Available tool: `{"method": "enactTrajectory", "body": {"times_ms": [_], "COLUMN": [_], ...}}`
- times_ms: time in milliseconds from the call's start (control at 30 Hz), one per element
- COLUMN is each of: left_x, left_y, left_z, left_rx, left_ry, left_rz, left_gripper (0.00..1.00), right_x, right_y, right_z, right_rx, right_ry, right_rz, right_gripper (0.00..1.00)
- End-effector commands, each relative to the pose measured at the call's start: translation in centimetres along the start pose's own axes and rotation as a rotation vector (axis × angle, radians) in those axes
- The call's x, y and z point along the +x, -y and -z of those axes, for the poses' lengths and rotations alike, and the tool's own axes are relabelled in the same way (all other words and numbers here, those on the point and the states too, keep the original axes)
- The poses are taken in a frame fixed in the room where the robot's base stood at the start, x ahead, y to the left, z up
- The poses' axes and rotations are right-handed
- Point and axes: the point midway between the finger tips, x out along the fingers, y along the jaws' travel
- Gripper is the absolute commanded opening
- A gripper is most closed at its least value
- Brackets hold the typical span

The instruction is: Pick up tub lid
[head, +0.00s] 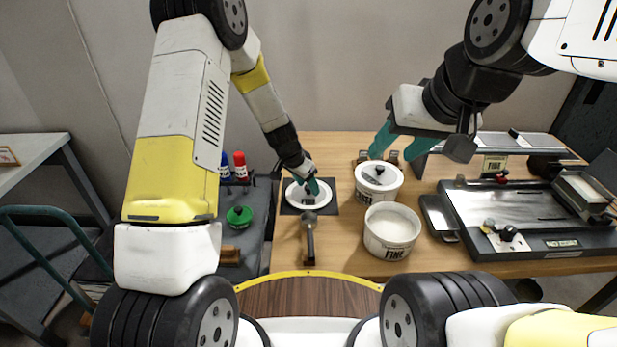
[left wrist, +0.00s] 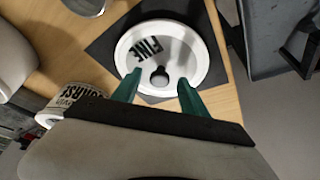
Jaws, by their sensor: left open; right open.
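The tub lid (head: 297,197) is a white disc with a dark knob. It lies flat on a black mat (head: 289,210) on the table. The left wrist view shows the lid (left wrist: 196,62) with a FINE label and its knob (left wrist: 159,76). My left gripper (head: 312,187) is open over the lid. In the left wrist view its green fingertips (left wrist: 160,88) are on either side of the knob, slightly nearer the camera; contact cannot be told. An open white tub (head: 391,238) marked FINE stands to the right. My right gripper (head: 398,142) is open and empty above the table.
A second white tub (head: 372,193), with a knobbed lid on it, stands behind the open tub. A hammer-like tool (head: 309,240) lies in front of the mat. A dark metal tray unit (head: 500,215) fills the table's right. A grey side cart with bottles (head: 240,165) is at left.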

Motion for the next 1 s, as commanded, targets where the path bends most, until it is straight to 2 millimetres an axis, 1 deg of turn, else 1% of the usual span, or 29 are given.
{"method": "enactTrajectory", "body": {"times_ms": [67, 267, 367, 400, 533, 867, 1000], "left_x": [0.4, 0.4, 0.4, 0.4, 0.4, 0.2, -1.4], "left_y": [0.0, 0.0, 0.0, 0.0, 0.0, 0.0, 0.0], "left_z": [0.0, 0.0, 0.0, 0.0, 0.0, 0.1, 0.9], "left_rx": [-0.001, 0.000, 0.000, 0.000, 0.000, 0.001, 0.004], "left_ry": [0.000, 0.000, 0.000, 0.000, 0.000, -0.001, -0.004], "left_rz": [0.000, 0.001, 0.000, 0.000, 0.000, 0.001, 0.002], "left_gripper": [0.51, 0.51, 0.34, 0.26, 0.00, 0.00, 0.00], "right_x": [0.0, 0.0, 0.0, 0.0, 0.0, 0.0, 0.0], "right_y": [0.0, 0.0, 0.0, 0.0, 0.0, 0.0, 0.0], "right_z": [0.0, 0.0, 0.0, 0.0, 0.0, 0.0, 0.0], "right_rx": [0.000, 0.000, 0.000, 0.000, 0.000, 0.000, 0.000], "right_ry": [0.000, 0.000, 0.000, 0.000, 0.000, 0.000, 0.000], "right_rz": [0.000, 0.000, 0.000, 0.000, 0.000, 0.000, 0.000], "right_gripper": [0.48, 0.48, 0.48, 0.48, 0.48, 0.48, 0.48]}}
